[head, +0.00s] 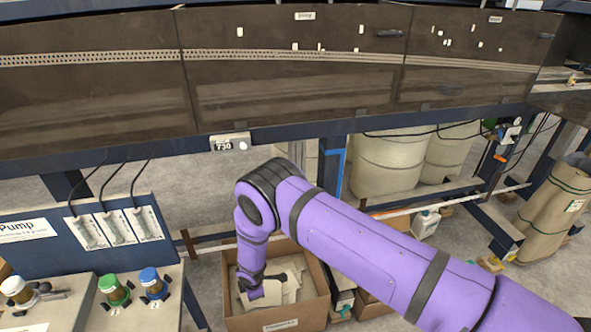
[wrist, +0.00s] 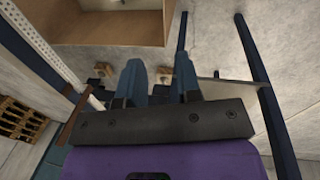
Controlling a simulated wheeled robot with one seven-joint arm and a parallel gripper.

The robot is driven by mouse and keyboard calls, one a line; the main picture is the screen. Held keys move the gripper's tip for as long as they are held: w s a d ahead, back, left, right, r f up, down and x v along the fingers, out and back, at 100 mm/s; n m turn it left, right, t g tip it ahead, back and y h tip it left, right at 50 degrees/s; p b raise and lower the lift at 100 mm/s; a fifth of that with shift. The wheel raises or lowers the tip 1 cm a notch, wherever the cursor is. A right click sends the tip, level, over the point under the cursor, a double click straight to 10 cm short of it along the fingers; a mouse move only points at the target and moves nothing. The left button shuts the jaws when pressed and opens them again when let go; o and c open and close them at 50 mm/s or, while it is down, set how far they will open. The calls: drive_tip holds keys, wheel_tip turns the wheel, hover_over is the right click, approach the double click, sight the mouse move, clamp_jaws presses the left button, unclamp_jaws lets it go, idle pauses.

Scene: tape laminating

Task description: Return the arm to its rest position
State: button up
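My purple arm (head: 370,245) reaches in from the lower right of the head view, bends at a dark joint and hangs down at the left. Its lower end overlaps an open cardboard box (head: 315,313) in the picture. In the wrist view my gripper (wrist: 159,64) shows two blue-grey fingers with a clear gap between them. Nothing is held between them. In the head view the fingers are too small and dark to make out.
A long dark machine panel (head: 90,100) spans the top. A pump bench (head: 80,255) with green- and blue-capped fittings stands at the lower left. Pale drums (head: 385,165) and a brown sack (head: 555,205) stand behind.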

drive_tip(key=w+d+r+m, duration=0.2)
drive_tip(key=w+r, duration=0.2)
drive_tip(key=r, duration=0.6)
drive_tip(key=w+d+r+m+t, duration=0.1)
drive_tip(key=w+d+r+m, duration=0.2)
drive_tip(key=r, duration=0.7)
drive_tip(key=w+d+r+m, duration=0.15)
drive_tip(key=w+r, duration=0.35)
drive_tip(key=r, duration=0.5)
drive_tip(key=s+d+r+m+t, duration=0.1)
drive_tip(key=d+r+m, duration=0.1)
drive_tip(key=d+r, duration=0.75)
drive_tip(key=s+d+r+m, duration=0.15)
drive_tip(key=d+r, duration=0.35)
drive_tip(key=r, duration=0.9)
drive_tip(key=s+d+r+m, duration=0.6)
drive_tip(key=s+d+r, duration=0.7)
drive_tip(key=d+r, duration=0.35)
drive_tip(key=s+d+r+m, duration=0.1)
drive_tip(key=s+d+m, duration=0.2)
drive_tip(key=s, duration=0.8)
drive_tip(key=s+d+r+m+t, duration=0.1)
drive_tip(key=s+d+r+m, duration=0.1)
drive_tip(key=s, duration=0.9)
drive_tip(key=shift+d+m+h, duration=0.4)
drive_tip(key=shift+d+m, duration=0.1)
drive_tip(key=shift+d, duration=0.65)
